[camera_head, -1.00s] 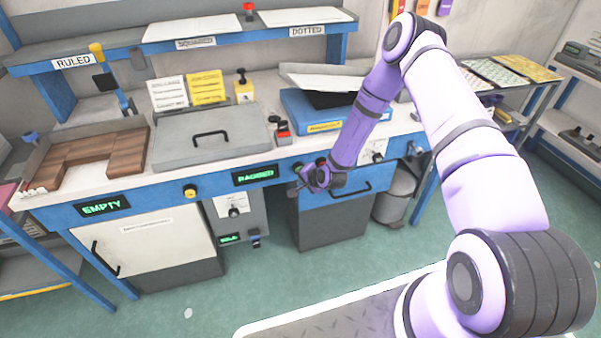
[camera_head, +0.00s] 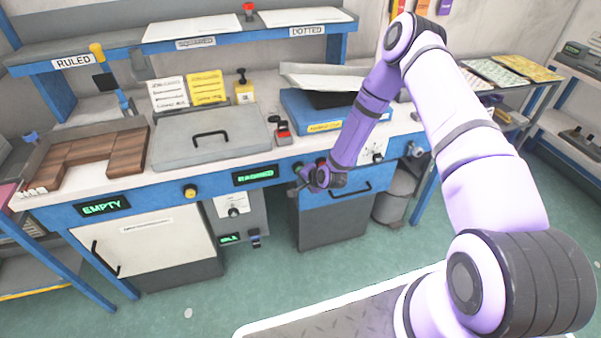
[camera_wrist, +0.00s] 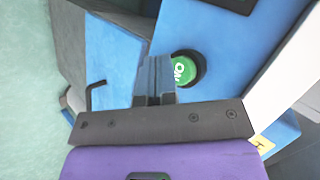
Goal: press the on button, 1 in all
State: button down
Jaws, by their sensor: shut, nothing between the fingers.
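The green on button (camera_wrist: 184,70), in a dark round collar and lettered "ON", sits on the blue front panel in the wrist view. My gripper (camera_wrist: 155,62) is shut and empty, its fingertips just left of the button and partly overlapping its edge in the picture. I cannot tell whether they touch it. In the head view my gripper (camera_head: 299,178) is at the blue front rail of the bench, right of the "RAGGED" display (camera_head: 255,176). The on button is hard to make out there.
A dark red-topped switch (camera_head: 283,132) stands on the bench above. A yellow button (camera_head: 190,191) is on the rail to the left. A grey lidded box (camera_head: 180,150) and a wooden block tray (camera_head: 25,178) stand on the bench. A dark handle (camera_wrist: 93,92) juts out near my fingers.

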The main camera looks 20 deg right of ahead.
jog(key=shift+w, duration=0.15)
dwell(0.7)
jog(key=shift+w, duration=0.3)
